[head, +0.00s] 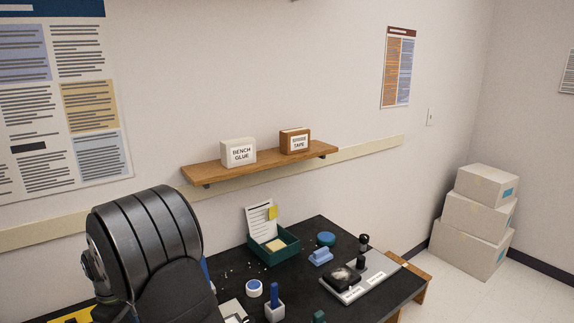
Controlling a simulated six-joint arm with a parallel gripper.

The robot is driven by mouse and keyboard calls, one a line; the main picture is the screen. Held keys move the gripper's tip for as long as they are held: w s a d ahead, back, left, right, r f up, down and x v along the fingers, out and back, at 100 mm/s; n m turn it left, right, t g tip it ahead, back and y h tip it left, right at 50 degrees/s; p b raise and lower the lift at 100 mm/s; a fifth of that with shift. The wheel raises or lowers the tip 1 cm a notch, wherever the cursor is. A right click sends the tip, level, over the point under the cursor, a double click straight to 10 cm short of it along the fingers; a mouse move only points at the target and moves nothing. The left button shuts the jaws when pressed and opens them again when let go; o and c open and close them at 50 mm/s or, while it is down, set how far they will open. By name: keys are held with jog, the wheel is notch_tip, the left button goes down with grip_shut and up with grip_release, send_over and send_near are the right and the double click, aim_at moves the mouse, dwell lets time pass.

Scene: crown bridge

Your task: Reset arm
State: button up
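My gripper is not in view in the head view. The black workbench (225,262) fills the lower middle of the view. On it stand a green tray (285,250) with papers, a blue block-like item (320,257), a round blue item (326,239) and a white round container (254,288) with a blue top. A blue-handled item stands in a grey holder (275,313) at the front. A pale fixture plate (385,272) holding dark parts lies at the right. The bench's near left part is hidden.
A wooden wall shelf (210,171) above the bench holds a white box marked bench glue (238,153) and a brown box marked tape (295,141). Stacked cartons (475,222) stand in the right corner. Floor (520,290) is clear at the lower right.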

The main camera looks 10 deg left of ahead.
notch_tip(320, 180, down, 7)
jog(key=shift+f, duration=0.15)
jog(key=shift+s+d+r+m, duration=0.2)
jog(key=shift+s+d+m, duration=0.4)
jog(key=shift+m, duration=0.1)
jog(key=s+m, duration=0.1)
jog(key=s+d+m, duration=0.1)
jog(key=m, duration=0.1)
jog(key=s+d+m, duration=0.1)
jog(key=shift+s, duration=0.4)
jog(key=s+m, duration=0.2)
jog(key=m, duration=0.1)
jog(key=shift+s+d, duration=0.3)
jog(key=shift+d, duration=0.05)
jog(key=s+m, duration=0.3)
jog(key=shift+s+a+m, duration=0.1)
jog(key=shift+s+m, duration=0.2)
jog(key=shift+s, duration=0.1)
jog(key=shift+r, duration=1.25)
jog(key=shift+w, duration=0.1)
